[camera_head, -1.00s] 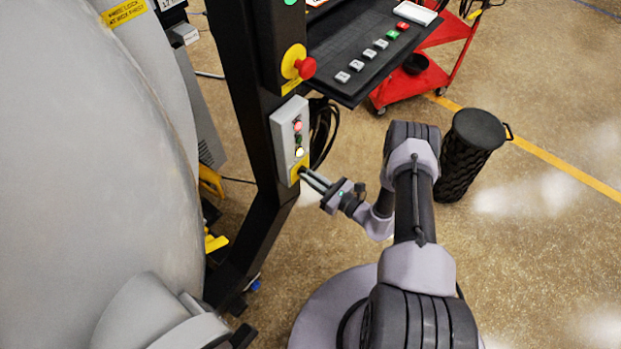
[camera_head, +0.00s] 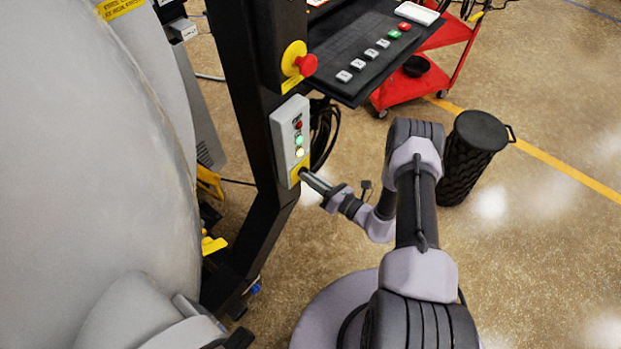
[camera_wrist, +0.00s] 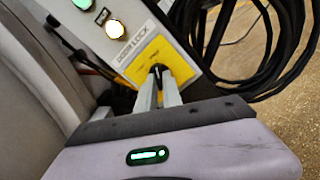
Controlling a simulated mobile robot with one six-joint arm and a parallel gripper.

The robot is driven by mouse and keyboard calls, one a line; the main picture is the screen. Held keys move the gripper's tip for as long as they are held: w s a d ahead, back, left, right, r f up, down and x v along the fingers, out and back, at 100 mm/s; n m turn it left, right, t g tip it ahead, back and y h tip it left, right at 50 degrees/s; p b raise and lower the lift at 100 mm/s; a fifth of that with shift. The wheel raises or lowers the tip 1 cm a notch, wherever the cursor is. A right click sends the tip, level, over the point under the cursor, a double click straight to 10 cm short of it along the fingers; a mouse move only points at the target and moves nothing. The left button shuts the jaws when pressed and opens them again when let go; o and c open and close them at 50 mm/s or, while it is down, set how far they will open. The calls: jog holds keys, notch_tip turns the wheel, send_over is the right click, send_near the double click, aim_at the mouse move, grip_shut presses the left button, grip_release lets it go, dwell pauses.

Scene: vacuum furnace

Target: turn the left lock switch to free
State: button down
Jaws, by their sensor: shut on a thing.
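The lock switch is a small black knob (camera_wrist: 158,70) on a yellow plate (camera_wrist: 143,62) in the wrist view. A white label above the plate reads "DOOR LOCK". My gripper (camera_wrist: 161,84) is shut on the knob, one finger on each side of it, and the fingers hide much of it. In the head view my gripper (camera_head: 305,174) reaches the bottom of the grey control box (camera_head: 286,140) from the right; the knob itself is hidden there. On the box the green lamp (camera_head: 299,140) and the white lamp (camera_head: 300,153) are lit, and the red lamp (camera_head: 298,125) is dark.
The box sits on a black post (camera_head: 254,110). Above it is a red emergency button (camera_head: 306,65) on yellow. A black keyboard shelf (camera_head: 360,50) juts out at the upper right. Black cables (camera_wrist: 262,60) hang beside the box. A large grey vessel (camera_head: 80,150) fills the left.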

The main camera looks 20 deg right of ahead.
jog(key=c, duration=1.5)
grip_release()
jog(key=shift+s, duration=0.1)
jog(key=p+v, duration=0.3)
jog(key=v, duration=1.4)
jog(key=shift+s+d, duration=0.1)
